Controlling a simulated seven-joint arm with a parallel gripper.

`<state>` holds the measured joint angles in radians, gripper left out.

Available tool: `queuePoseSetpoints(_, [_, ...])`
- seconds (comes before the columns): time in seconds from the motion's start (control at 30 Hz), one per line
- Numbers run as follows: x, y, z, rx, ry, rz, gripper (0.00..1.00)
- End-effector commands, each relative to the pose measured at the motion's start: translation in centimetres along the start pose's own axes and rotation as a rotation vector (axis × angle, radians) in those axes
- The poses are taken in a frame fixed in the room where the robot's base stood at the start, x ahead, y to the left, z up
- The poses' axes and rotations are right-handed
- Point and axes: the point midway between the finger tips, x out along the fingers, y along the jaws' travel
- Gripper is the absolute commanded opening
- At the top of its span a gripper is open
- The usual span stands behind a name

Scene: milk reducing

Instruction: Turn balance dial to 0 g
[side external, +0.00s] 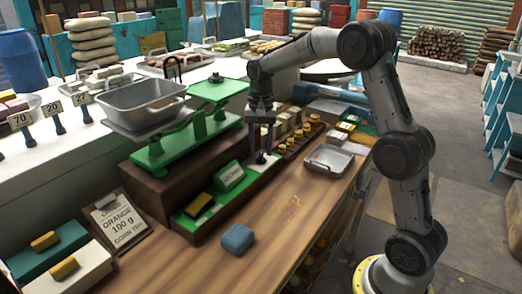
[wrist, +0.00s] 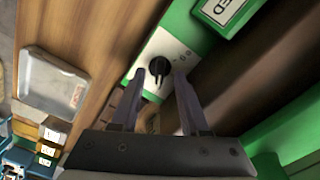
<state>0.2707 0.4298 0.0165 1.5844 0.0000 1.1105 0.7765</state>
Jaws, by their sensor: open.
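The balance dial (wrist: 158,67) is a small black knob on a pale plate with small markings, which are too small to read. In the wrist view, my gripper (wrist: 160,75) is open with its two dark fingers on either side of the dial; I cannot tell whether they touch it. In the side external view, my gripper (side external: 262,152) points down at the dial plate (side external: 248,161), with the fingertips at the knob. The green balance (side external: 180,146) stands behind and left, with a grey metal pan (side external: 145,104) on its left arm and a green plate (side external: 218,89) on its right.
A green block with a label (side external: 229,177) stands left of the dial. Yellow-capped weights (side external: 300,135) line the strip to the right. A small metal tray (side external: 328,160) and a blue sponge-like block (side external: 237,239) lie on the wooden counter (side external: 200,270), whose front is mostly clear.

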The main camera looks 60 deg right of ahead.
Motion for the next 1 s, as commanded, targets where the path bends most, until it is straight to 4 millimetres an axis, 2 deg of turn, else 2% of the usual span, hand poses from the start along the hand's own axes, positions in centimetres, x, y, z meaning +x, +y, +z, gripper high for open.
queuePoseSetpoints(0.13, [1.07, 0.04, 0.04, 0.0, -0.001, 0.002, 0.45])
queuePoseSetpoints(0.43, [1.28, 0.02, 0.02, 0.0, 0.0, 0.0, 0.45])
queuePoseSetpoints(0.47, [1.28, 0.02, 0.02, 0.0, 0.0, 0.0, 0.43])
queuePoseSetpoints(0.7, [1.24, 0.02, 0.02, 0.0, 0.0, 0.0, 0.0])
queuePoseSetpoints(1.0, [1.22, 0.02, 0.01, -0.001, 0.0, 0.0, 0.0])
